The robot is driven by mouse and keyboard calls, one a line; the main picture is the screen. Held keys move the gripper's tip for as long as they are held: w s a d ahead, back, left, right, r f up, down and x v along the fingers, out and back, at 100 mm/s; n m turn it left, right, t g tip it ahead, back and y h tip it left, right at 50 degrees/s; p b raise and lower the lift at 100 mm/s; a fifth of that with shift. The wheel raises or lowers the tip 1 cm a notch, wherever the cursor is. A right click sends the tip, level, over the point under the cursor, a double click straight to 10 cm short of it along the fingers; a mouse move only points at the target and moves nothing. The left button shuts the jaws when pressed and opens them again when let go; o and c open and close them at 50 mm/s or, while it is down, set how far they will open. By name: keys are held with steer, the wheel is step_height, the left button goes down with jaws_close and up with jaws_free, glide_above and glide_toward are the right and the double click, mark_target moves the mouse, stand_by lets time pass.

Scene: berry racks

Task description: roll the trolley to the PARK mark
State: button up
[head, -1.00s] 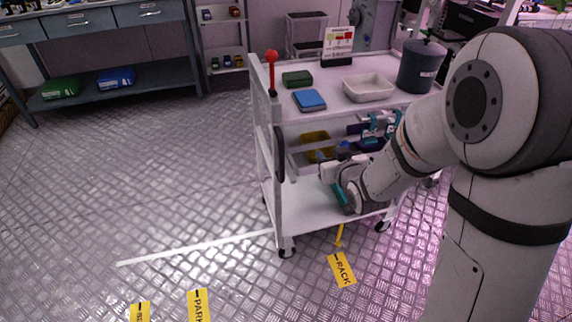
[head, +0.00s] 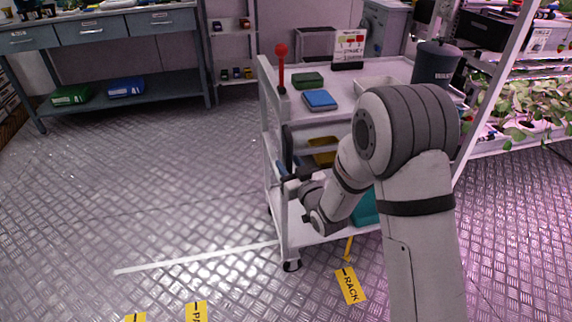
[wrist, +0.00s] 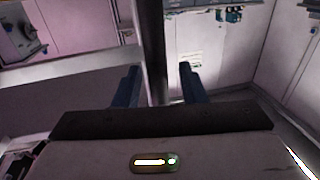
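The trolley (head: 292,225) is a white wheeled cart, standing in the middle of the head view. Its dark upright handle (head: 287,150) is at the left end. The handle also shows in the wrist view as a dark vertical bar (wrist: 153,50). My gripper (head: 283,170) is at this handle. In the wrist view its two blue fingers (wrist: 158,84) stand apart, one on each side of the bar, with gaps visible. The PARK label (head: 196,312) is yellow, on the floor at the bottom edge, partly cut off. My arm hides the trolley's right side.
A red-knobbed lever (head: 281,65) rises at the trolley's left corner. A blue box (head: 320,99), a green box (head: 308,80) and a dark bin (head: 434,64) stand on top. A yellow RACK label (head: 350,285) and a white line (head: 195,257) mark the floor. Floor at left is clear.

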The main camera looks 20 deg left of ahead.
steer(key=shift+w+a, duration=0.2)
steer(key=shift+a, duration=0.05)
jaws_close()
stand_by(0.4)
